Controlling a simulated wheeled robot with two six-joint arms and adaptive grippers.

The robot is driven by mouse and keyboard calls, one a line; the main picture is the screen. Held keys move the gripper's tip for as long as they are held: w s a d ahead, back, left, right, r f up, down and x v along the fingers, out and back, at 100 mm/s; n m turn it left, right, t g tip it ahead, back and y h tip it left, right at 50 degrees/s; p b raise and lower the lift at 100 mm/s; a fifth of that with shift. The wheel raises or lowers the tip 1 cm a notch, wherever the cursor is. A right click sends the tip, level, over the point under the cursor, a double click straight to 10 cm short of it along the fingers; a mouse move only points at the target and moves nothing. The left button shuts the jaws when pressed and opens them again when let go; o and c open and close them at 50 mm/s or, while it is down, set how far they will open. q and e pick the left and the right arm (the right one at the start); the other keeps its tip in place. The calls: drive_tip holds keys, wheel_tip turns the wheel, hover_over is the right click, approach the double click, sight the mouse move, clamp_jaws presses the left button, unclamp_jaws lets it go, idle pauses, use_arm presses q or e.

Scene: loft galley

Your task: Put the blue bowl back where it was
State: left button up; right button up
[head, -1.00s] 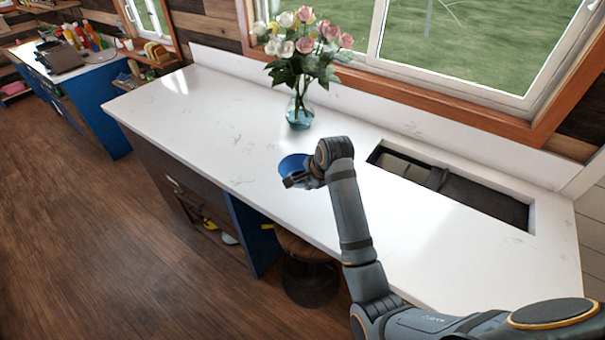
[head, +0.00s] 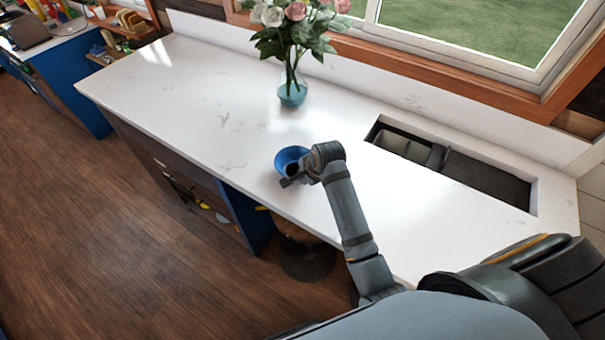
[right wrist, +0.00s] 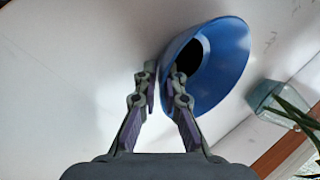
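The blue bowl (head: 288,157) is over the white counter (head: 200,110), in front of the flower vase. My right gripper (head: 297,181) is at the bowl's near side. In the right wrist view the bowl (right wrist: 232,62) looks tilted, with its dark inside partly showing. The fingers of my right gripper (right wrist: 164,82) are closed in on its rim, one on each side of the wall. I cannot tell whether the bowl's base touches the counter. My left gripper is not in view.
A teal glass vase (head: 292,92) with flowers stands behind the bowl; it also shows in the right wrist view (right wrist: 266,97). A sink opening (head: 450,165) lies to the right. The counter's left part is clear. A stool (head: 305,258) stands below the front edge.

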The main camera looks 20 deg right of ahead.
drive_tip(key=shift+o, duration=1.4)
drive_tip(key=shift+s+r, duration=0.15)
drive_tip(key=shift+s, duration=0.05)
drive_tip(key=shift+w, duration=0.15)
drive_tip(key=b+v, duration=0.1)
drive_tip(key=v, duration=0.3)
drive_tip(key=shift+r+b, duration=0.1)
drive_tip(key=shift+b, duration=0.3)
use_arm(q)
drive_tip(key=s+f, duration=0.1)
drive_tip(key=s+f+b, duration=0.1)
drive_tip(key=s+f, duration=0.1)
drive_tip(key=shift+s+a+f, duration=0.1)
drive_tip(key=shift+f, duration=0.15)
use_arm(e)
drive_tip(key=v, duration=0.7)
drive_tip(key=shift+s+r, duration=0.25)
drive_tip(key=shift+s, duration=0.05)
drive_tip(key=shift+d, duration=0.1)
